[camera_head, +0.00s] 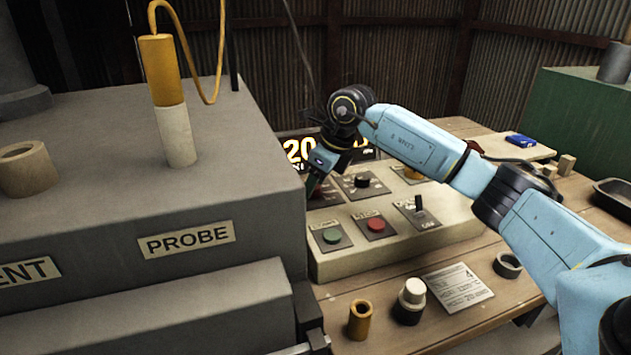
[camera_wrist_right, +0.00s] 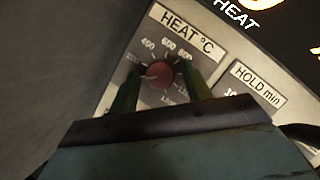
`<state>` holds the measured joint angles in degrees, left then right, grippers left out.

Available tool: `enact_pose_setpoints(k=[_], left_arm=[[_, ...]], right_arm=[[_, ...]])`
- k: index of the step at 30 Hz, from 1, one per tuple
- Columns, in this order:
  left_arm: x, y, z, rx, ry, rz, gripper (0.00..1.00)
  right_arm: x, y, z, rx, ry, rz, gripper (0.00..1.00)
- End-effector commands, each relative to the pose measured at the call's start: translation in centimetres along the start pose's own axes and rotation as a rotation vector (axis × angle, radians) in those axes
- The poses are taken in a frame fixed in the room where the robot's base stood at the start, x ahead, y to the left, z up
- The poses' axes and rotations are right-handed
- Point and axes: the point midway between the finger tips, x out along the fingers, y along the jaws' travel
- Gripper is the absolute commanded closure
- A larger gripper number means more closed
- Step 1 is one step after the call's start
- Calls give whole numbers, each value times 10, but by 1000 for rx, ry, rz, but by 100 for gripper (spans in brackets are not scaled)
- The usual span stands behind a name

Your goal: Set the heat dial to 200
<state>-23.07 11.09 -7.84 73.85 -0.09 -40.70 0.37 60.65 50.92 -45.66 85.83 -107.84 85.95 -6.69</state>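The red heat dial (camera_wrist_right: 160,74) is on the panel under the "HEAT °C" label (camera_wrist_right: 187,34) in the right wrist view. Its pale pointer mark appears to face left, near the partly hidden 200 marking (camera_wrist_right: 133,61). The two green fingers of my right gripper (camera_wrist_right: 163,76) stand on either side of the dial, with a narrow gap showing around it. In the head view my right gripper (camera_head: 313,183) reaches down at the panel's back left corner and hides the dial. A lit display (camera_head: 298,150) behind it shows "20", partly covered by my arm. My left gripper is out of view.
The control panel (camera_head: 455,222) also carries a green button (camera_head: 332,236), a red button (camera_head: 376,225), a black knob (camera_head: 362,181) and a toggle switch (camera_head: 419,204). The grey PROBE housing (camera_head: 110,150) rises close on the left. Small parts and a card (camera_head: 459,287) lie in front.

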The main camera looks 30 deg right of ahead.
Motion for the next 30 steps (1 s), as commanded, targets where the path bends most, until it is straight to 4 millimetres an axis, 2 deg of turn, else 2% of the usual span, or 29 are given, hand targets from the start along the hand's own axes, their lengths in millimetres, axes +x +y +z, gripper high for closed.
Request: enact_pose_setpoints(k=[1, 6, 9, 17, 30], left_arm=[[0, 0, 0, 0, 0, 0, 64], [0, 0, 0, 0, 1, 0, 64], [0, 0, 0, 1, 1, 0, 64], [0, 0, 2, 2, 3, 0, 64], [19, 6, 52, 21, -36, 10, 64]], right_arm=[[0, 0, 0, 0, 0, 0, 58], [0, 0, 0, 0, 0, 0, 81], [0, 0, 0, 0, 0, 0, 91], [-1, 0, 0, 34, 1, -14, 91], [-2, 2, 1, 305, 0, -127, 91]])
